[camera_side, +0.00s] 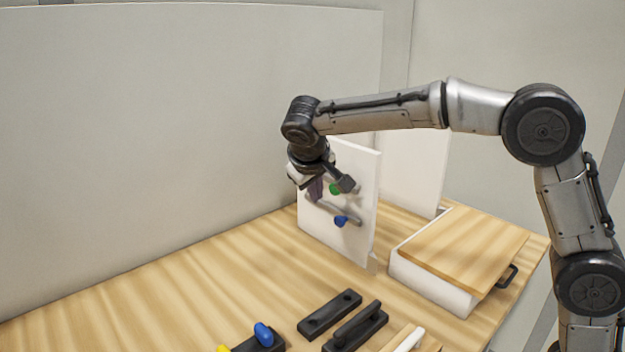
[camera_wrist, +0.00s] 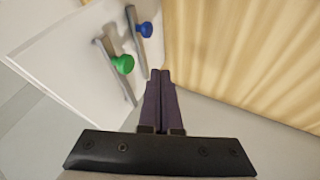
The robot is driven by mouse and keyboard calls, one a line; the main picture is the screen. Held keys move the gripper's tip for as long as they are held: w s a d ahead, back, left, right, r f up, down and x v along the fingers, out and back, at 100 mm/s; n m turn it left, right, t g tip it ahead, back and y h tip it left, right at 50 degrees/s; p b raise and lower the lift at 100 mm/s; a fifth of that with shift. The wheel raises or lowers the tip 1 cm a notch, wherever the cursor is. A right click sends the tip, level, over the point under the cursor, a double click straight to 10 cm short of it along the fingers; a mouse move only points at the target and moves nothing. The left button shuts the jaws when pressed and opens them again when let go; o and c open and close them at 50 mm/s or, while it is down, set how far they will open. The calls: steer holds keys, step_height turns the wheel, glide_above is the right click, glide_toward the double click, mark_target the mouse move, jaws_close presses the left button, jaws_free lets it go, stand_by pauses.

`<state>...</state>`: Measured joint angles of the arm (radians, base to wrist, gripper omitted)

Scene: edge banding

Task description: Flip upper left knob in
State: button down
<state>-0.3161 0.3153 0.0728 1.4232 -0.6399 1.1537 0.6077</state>
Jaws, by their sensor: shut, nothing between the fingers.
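A white upright panel (camera_side: 360,239) stands on the wooden table and carries knobs on grey bars. A green knob (camera_side: 335,188) sits higher on it and a blue knob (camera_side: 341,221) lower. The wrist view also shows the green knob (camera_wrist: 123,64) and the blue knob (camera_wrist: 145,30), each beside a grey bar. My gripper (camera_side: 317,194) is in front of the panel, close to the green knob. In the wrist view its dark fingers (camera_wrist: 160,76) are together and empty, to the right of the green knob. I cannot tell whether they touch anything.
A white box with a wooden lid (camera_side: 465,243) and dark handle stands right of the panel. Dark blocks (camera_side: 330,313), a second blue knob (camera_side: 263,334) and a yellow piece (camera_side: 223,348) lie at the front. The table's left side (camera_side: 150,290) is clear.

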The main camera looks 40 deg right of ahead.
steer(key=shift+d+r, duration=0.1)
steer(key=shift+d, duration=1.65)
steer(key=shift+d, duration=1.25)
steer(key=s+a+r, duration=0.4)
steer(key=a+r, duration=0.4)
steer(key=a, duration=0.1)
steer(key=shift+r, duration=0.2)
